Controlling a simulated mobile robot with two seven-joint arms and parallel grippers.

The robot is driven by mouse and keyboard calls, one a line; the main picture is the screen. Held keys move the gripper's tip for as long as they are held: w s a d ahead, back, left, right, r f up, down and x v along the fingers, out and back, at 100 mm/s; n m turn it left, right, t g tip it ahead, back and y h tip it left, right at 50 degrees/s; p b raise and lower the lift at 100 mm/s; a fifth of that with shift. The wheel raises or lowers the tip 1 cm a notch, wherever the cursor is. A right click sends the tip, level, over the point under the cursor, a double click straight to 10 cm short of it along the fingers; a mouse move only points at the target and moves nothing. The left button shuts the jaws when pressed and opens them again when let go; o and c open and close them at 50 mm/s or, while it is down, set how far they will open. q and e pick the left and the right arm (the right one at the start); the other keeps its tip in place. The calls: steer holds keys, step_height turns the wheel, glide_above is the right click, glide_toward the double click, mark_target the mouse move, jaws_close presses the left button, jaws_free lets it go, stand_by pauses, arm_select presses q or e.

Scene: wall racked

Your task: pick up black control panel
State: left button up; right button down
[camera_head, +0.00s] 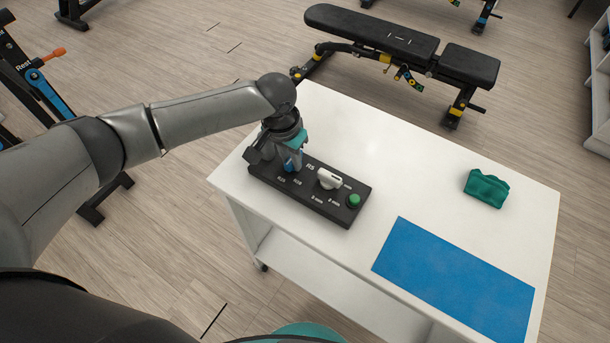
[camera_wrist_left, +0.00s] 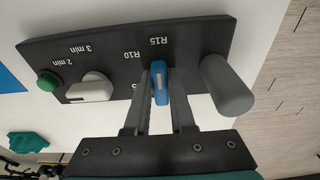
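The black control panel (camera_head: 312,188) lies flat on the white table near its left edge. It carries a green button (camera_head: 353,200), a white knob (camera_head: 330,179) and a blue lever (camera_head: 291,165). In the left wrist view the panel (camera_wrist_left: 115,65) also shows a grey cylinder (camera_wrist_left: 228,85) at its right end. My left gripper (camera_head: 290,158) reaches down over the panel's left part. Its fingers (camera_wrist_left: 160,88) sit close on both sides of the blue lever (camera_wrist_left: 160,83), with no clear gap, and appear shut on it. My right gripper is out of view.
The white table (camera_head: 390,165) has free room right of the panel. A blue mat (camera_head: 455,280) lies at its front right and a crumpled teal cloth (camera_head: 487,188) at the right. A black weight bench (camera_head: 400,45) stands behind the table.

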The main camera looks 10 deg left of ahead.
arm_select(q)
jaws_close()
stand_by(0.8)
